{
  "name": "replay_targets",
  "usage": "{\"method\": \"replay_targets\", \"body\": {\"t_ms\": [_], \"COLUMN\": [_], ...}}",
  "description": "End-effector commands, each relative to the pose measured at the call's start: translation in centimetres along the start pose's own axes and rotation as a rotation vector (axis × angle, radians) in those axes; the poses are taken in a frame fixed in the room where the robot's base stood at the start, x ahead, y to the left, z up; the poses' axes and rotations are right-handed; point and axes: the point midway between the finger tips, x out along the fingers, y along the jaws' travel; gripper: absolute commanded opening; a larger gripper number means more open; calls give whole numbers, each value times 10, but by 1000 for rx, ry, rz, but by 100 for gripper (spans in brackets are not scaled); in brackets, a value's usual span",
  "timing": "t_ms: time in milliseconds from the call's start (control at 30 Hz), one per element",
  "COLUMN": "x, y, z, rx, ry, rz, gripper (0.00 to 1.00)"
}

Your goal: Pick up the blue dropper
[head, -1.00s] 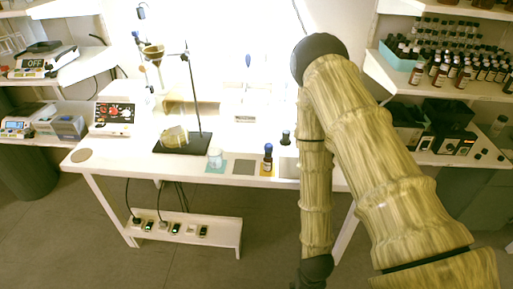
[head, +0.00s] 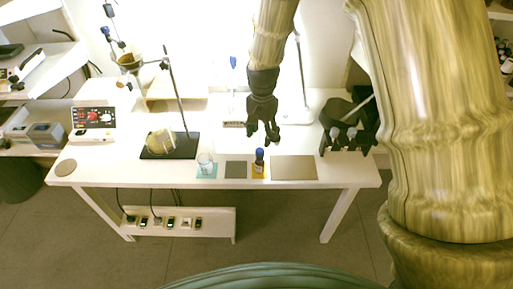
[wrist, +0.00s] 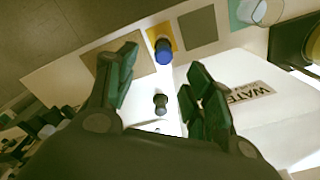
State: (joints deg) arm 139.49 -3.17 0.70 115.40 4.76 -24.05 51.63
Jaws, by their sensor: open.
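The blue dropper (head: 259,155) is the blue top of a small dark bottle. It stands upright on a yellow mat (head: 259,174) near the table's front edge. The wrist view shows its blue top (wrist: 163,48) from above, at the far end of the gap between the fingers. My gripper (head: 263,138) points down above the table, open and empty, a little behind the bottle in the head view. In the wrist view my gripper (wrist: 162,72) has its fingers spread, touching nothing. A dark-topped bottle (wrist: 160,101) shows between the fingers, nearer my palm.
A glass beaker (head: 205,163) on a teal mat and a bare grey mat (head: 236,170) lie left of the dropper. A tan mat (head: 294,168) lies to its right. A black device (head: 347,128) stands further right. A stand on a black base (head: 171,147) is at left.

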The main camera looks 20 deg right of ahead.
Motion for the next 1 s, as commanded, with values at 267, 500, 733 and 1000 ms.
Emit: {"method": "replay_targets", "body": {"t_ms": [267, 500, 733, 1000], "x": [12, 38, 48, 64], "y": [-7, -8, -7, -6], "z": [4, 4, 2, 1], "rx": [4, 0, 3, 5], "ry": [-4, -2, -1, -2], "rz": [4, 2, 0, 2], "gripper": [52, 52, 52, 52]}}
